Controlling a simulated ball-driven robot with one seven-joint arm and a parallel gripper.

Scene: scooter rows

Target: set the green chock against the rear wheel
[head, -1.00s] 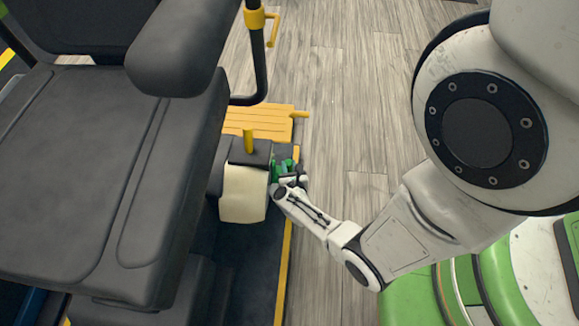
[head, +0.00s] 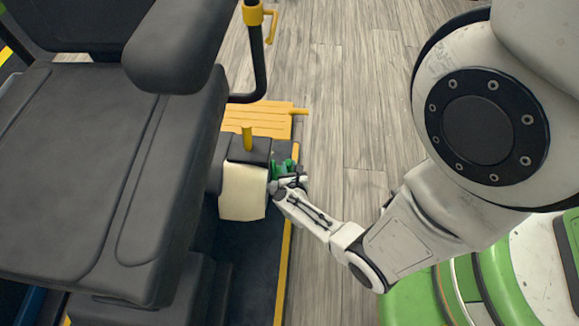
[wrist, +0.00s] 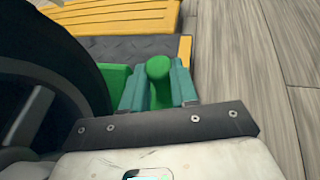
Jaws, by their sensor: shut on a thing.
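The green chock (head: 278,168) shows only in part in the head view, beside the cream-fronted block, with my gripper (head: 287,176) over it. In the wrist view, my gripper (wrist: 159,80) has its two teal fingers closed on the chock's upright green knob (wrist: 159,68). More of the green chock (wrist: 117,78) shows to the left of the fingers, partly hidden. A dark round wheel (wrist: 55,60) fills the left of the wrist view, close to the chock. Whether the two touch is hidden. The chock is low, over or on the dark deck.
The dark deck (head: 245,275) has a yellow edge strip (head: 284,262) on its right. A yellow slatted plate (head: 262,118) lies beyond. The black seat (head: 90,170) overhangs the left, and a black post (head: 257,55) stands behind.

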